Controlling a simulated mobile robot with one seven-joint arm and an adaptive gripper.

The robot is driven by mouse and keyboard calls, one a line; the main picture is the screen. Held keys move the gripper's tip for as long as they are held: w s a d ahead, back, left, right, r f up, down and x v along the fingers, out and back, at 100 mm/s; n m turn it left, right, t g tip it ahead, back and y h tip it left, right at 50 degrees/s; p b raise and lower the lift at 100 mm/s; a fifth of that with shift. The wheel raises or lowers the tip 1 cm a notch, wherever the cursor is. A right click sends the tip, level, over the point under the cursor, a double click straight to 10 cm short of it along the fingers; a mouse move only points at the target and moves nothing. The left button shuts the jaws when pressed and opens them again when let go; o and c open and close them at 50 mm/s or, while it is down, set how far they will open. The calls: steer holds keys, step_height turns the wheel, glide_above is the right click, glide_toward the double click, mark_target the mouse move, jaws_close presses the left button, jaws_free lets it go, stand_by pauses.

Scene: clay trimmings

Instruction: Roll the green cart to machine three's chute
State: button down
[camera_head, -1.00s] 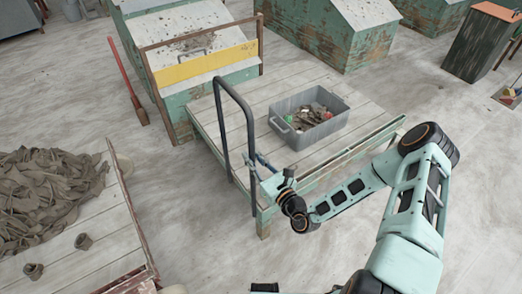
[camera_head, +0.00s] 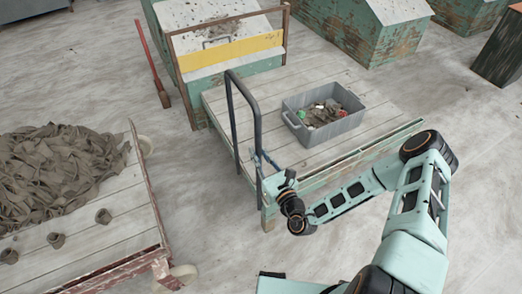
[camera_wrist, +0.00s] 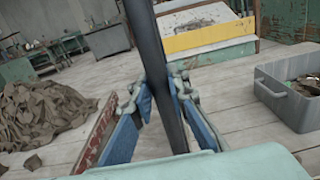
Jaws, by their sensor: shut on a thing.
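The green cart (camera_head: 375,135) has a pale plank deck, worn green edges and a dark upright handle (camera_head: 233,125). My gripper (camera_head: 263,166) is shut on the handle's near post, low down beside the deck. The wrist view shows the blue fingers of my gripper (camera_wrist: 164,92) on both sides of the dark post (camera_wrist: 167,60). A grey bin (camera_head: 345,126) with scraps stands on the deck. Behind the cart stands a green machine with a yellow panel (camera_head: 228,48). Whether it is machine three, I cannot tell; no chute is clearly visible.
A red-sided cart (camera_head: 118,253) with a clay heap (camera_head: 60,170) and several small clay cups stands at left. A red-handled broom (camera_head: 151,62) leans near the machine. More green bins (camera_head: 345,35) stand behind. Pale floor (camera_head: 470,160) is clear at right.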

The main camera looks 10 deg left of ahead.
steer(key=s+a+p, duration=0.1)
steer(key=s+a, duration=0.3)
steer(key=a, duration=0.2)
steer(key=shift+s+p, duration=0.15)
steer(key=shift+p, duration=0.25)
